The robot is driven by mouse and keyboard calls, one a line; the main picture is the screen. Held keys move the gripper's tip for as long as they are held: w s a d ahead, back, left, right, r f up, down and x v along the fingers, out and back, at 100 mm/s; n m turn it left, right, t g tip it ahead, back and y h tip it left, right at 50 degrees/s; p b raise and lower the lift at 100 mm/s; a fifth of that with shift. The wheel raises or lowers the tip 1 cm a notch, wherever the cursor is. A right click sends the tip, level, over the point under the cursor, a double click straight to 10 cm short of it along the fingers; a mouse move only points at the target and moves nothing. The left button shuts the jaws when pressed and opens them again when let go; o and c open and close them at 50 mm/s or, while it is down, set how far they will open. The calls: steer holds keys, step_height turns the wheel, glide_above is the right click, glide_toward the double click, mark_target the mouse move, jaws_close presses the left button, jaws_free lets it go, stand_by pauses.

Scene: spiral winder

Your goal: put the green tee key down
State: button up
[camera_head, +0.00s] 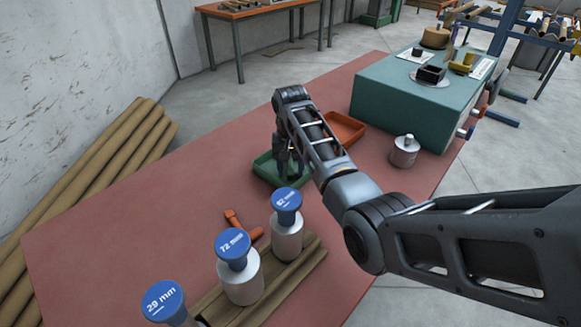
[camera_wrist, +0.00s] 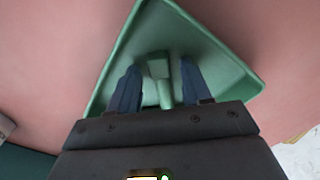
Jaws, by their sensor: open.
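The green tee key (camera_wrist: 163,92) shows in the wrist view, inside the green tray (camera_wrist: 215,62). Its crossbar and part of its stem are visible between my two fingers. My gripper (camera_wrist: 160,70) is open, with a finger on either side of the key and gaps between. In the head view my gripper (camera_head: 288,168) points down into the green tray (camera_head: 262,173). The arm hides part of the tray there, and I cannot make out the key in that view.
On the red table (camera_head: 130,215), an orange tray (camera_head: 347,127) stands behind my arm. An orange tee-shaped piece (camera_head: 243,228) lies in front. Blue-topped mandrels (camera_head: 240,272) stand on a wooden rack. A metal cylinder (camera_head: 404,153) and a teal machine (camera_head: 400,100) are right.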

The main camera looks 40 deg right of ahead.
mark_target(291, 170)
step_height(291, 170, up, 12)
steer(key=p, duration=0.1)
steer(key=shift+r+p, duration=0.2)
steer(key=shift+p, duration=0.1)
